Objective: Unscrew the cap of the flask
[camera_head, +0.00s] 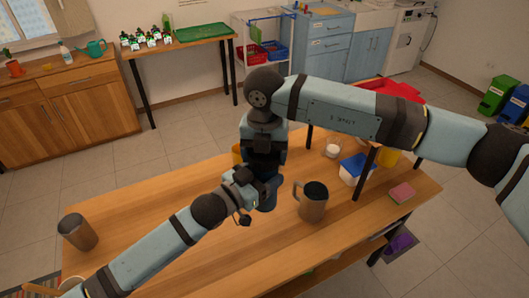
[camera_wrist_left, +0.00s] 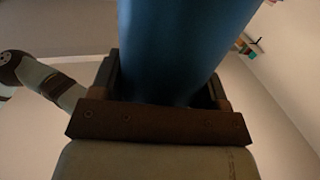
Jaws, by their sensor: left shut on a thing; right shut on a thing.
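The blue flask (camera_head: 268,203) stands upright near the middle of the wooden table, mostly covered by my grippers. My left gripper (camera_head: 260,191) is shut around its body from the left. In the left wrist view the smooth blue flask (camera_wrist_left: 182,45) fills the space between the left gripper's fingers (camera_wrist_left: 165,95). My right gripper (camera_head: 265,172) points straight down over the flask's top and is shut on its cap. The cap itself is hidden by the right gripper, so I cannot see how it sits on the flask.
A brown mug (camera_head: 313,204) stands close right of the flask. A grey-brown cup (camera_head: 77,232) stands at the table's left end. A blue-and-white container (camera_head: 354,170), a glass (camera_head: 332,148) and a pink sponge (camera_head: 402,193) are at the right. The table's front middle is clear.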

